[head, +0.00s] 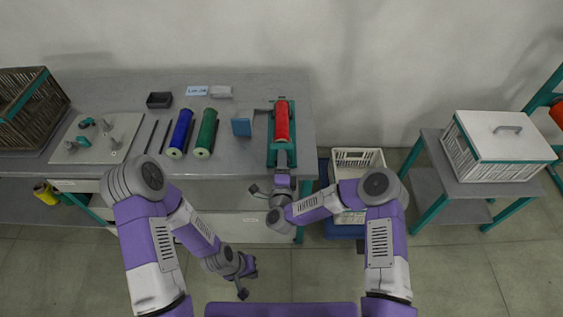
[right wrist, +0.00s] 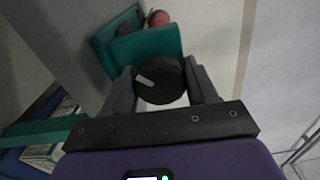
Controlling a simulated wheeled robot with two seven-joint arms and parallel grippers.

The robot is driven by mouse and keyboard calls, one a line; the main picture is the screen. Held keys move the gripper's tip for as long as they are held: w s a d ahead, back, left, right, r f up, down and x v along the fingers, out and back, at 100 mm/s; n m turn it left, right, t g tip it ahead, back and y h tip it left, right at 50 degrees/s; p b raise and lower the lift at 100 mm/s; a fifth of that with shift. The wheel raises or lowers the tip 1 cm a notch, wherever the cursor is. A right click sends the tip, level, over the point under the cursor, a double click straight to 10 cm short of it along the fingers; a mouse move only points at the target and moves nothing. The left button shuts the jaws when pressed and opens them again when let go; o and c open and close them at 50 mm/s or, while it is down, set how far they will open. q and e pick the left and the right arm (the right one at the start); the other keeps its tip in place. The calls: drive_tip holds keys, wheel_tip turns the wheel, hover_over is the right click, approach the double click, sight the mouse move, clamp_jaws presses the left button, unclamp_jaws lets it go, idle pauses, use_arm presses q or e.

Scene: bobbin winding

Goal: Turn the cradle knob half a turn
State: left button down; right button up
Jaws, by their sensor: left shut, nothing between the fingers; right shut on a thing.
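The cradle (head: 271,140) is a green frame at the right end of the table, with a red bobbin (head: 283,120) lying in it. The cradle also shows in the right wrist view (right wrist: 150,44), with the red bobbin (right wrist: 158,18) behind its end plate. The cradle knob (right wrist: 160,80) is a dark round disc with a pale mark, at the near end of the cradle. My right gripper (right wrist: 163,88) is shut on the knob, one finger on each side. In the head view the right gripper (head: 283,165) hides the knob. My left gripper (head: 246,280) is shut and empty, low in front of the table.
A white crate (head: 358,158) stands right of the table. A lidded box (head: 505,138) sits on a side stand.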

drive_tip(key=n, duration=0.4)
drive_tip(key=shift+n, duration=0.3)
drive_tip(key=n+b, duration=0.1)
drive_tip(key=n, duration=0.3)
drive_tip(key=shift+f+n, duration=0.1)
drive_tip(key=shift+n, duration=0.2)
drive_tip(key=o, duration=1)
drive_tip(key=s, duration=0.7)
drive_tip(key=shift+s, duration=0.35)
